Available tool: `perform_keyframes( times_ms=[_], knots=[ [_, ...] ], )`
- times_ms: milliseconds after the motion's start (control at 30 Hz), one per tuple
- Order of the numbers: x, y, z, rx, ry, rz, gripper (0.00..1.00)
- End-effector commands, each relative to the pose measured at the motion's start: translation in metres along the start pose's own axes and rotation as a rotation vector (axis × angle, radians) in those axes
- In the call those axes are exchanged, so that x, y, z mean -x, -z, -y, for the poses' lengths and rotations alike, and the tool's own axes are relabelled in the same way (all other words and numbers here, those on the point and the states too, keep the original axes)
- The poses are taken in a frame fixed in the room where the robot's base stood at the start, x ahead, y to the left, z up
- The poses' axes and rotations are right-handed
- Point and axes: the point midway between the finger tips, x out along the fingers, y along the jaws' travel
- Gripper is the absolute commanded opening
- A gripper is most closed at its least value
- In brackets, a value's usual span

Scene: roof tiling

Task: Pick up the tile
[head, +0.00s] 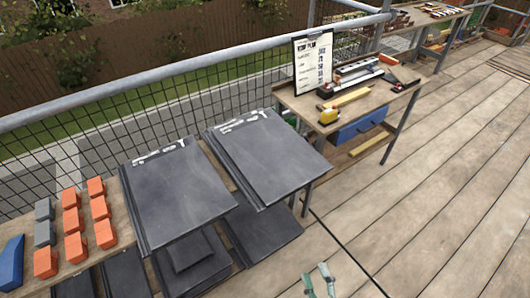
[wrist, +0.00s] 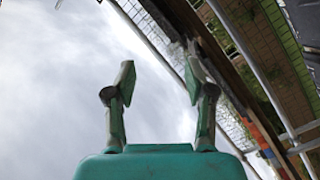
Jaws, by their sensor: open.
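Two dark grey tiles lie on a bench by the railing in the head view, the left tile (head: 176,195) and the right tile (head: 268,155). Both have whitish marks along their far edge. More dark slabs (head: 262,232) lie on a lower level beneath them. My gripper (head: 319,274) shows at the bottom of the head view, in front of and to the right of the tiles and apart from them. In the wrist view my gripper (wrist: 158,85) is open, with nothing between its fingers. That view looks up at cloudy sky, and no tile is clear in it.
Several orange blocks (head: 73,221) and grey ones stand left of the tiles. A workbench (head: 350,103) with tools and a clipboard (head: 312,62) stands behind right. A mesh railing (head: 190,63) runs along the back. The plank floor (head: 430,190) at right is clear.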

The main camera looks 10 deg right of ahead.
Motion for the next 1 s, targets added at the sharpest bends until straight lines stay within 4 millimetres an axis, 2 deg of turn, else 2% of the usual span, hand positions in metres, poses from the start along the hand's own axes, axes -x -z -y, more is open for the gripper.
perform_keyframes(
  times_ms=[33, 300, 500, 600, 700, 867, 1000],
  knots=[
    [-0.021, -0.005, -0.002, 0.055, -0.014, -0.009, 0.54],
    [-0.121, -0.029, -0.015, 0.387, -0.053, -0.034, 0.54],
    [-0.182, -0.043, -0.034, 0.591, -0.07, -0.036, 0.54],
    [-0.2, -0.047, -0.041, 0.654, -0.074, -0.033, 0.54],
    [-0.21, -0.049, -0.045, 0.686, -0.075, -0.032, 0.54],
    [-0.226, -0.048, -0.047, 0.698, -0.076, -0.034, 0.54],
    [-0.247, -0.047, -0.048, 0.695, -0.075, -0.034, 0.54]
  ],
)
